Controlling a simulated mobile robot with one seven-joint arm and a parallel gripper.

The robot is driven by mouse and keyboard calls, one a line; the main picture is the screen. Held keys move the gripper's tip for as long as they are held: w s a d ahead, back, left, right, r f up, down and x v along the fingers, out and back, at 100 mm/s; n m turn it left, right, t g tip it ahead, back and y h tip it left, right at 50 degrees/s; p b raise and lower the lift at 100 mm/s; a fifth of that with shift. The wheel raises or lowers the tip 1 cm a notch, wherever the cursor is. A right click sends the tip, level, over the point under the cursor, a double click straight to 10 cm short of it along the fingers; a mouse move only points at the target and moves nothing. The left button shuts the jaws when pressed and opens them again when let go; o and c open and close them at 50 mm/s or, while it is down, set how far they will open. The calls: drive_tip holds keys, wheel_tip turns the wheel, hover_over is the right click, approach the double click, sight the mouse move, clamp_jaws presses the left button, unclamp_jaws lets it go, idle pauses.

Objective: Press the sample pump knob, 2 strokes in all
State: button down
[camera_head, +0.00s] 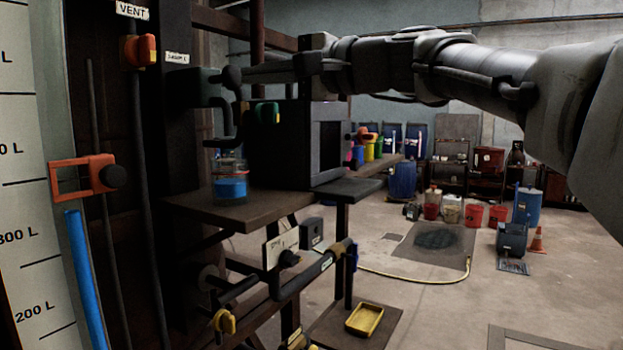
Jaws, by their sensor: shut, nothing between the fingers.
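The sample pump (203,88) is a dark block on the post at the left, beside a small white label (177,58). Its dark round knob (231,77) sticks out to the right. My gripper (246,74) comes in from the right, shut and empty, with its tips at the knob. I cannot tell whether they touch it or a small gap is left. A dark spout (220,142) bends down below the pump. A glass jar (230,186) with blue liquid stands under it on a brown shelf (262,211).
An orange vent handle (140,50) and an orange level marker (82,177) are at the left. Valves and pipes (305,272) sit below the shelf. The floor at the right is mostly open.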

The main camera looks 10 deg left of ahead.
drive_tip(key=b+v, duration=0.1)
drive_tip(key=v, duration=0.5)
drive_tip(key=shift+b, duration=0.3)
drive_tip(key=s+d+f+n+h, duration=0.1)
drive_tip(key=s+d+f+h, duration=0.4)
drive_tip(key=f, duration=0.9)
drive_tip(key=s+d+f+n+h, duration=0.2)
drive_tip(key=s+d+f+h, duration=0.4)
drive_tip(key=d+f, duration=0.5)
drive_tip(key=s+d+f+n+g+h, duration=0.1)
drive_tip(key=s+d+f+h, duration=0.4)
drive_tip(key=f, duration=1.3)
drive_tip(key=s+d, duration=0.2)
drive_tip(key=d, duration=0.1)
drive_tip(key=shift+f+h, duration=0.15)
drive_tip(key=shift+h, duration=0.15)
